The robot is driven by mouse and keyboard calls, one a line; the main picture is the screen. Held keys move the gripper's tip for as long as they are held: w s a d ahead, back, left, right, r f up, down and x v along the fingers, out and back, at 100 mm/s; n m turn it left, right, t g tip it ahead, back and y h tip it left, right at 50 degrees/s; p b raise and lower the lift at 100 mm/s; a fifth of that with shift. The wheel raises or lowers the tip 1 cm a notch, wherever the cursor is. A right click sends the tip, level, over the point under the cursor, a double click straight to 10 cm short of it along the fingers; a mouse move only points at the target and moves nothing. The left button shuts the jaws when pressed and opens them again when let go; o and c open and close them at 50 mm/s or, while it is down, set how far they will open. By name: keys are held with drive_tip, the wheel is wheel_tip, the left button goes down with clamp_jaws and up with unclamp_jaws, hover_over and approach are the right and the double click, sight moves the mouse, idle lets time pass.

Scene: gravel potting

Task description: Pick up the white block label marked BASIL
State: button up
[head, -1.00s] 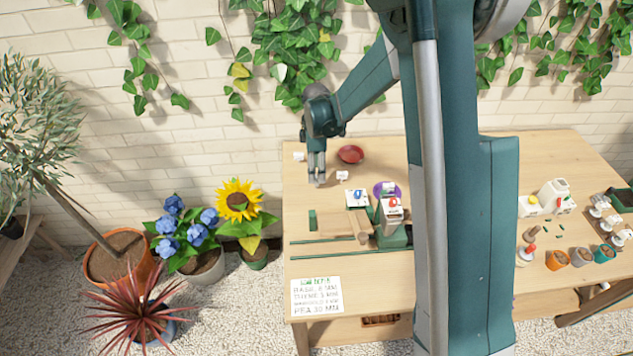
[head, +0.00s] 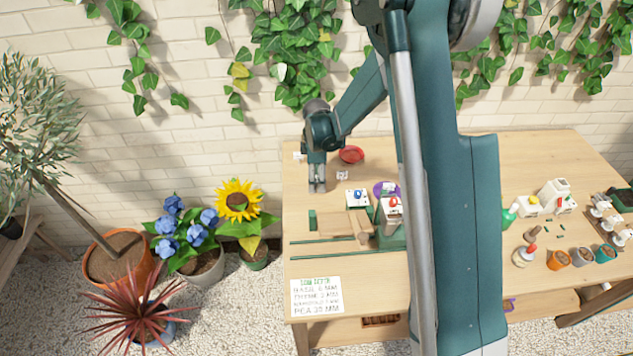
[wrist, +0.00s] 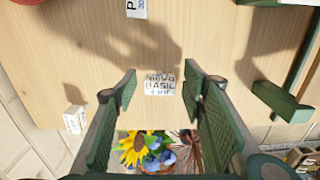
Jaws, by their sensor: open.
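The white block label marked BASIL (wrist: 161,85) lies on the wooden table in the wrist view, its lettering facing the camera. My gripper (wrist: 161,76) is open, with one green-padded finger on each side of the label and a gap to both. The label appears to be beyond the fingertips, at table level; I cannot tell the exact height. In the head view my gripper (head: 317,189) points down over the left part of the table and hides the BASIL label.
Another white label (wrist: 136,8) showing a P lies farther up the wrist view, and a third (wrist: 75,119) stands to the left. A green fixture (wrist: 283,101) lies to the right. Bare wood surrounds the BASIL label.

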drive_tip(key=shift+c, duration=0.5)
drive_tip(key=c, duration=0.7)
drive_tip(key=shift+r+p, duration=0.45)
drive_tip(key=shift+r, duration=4.5)
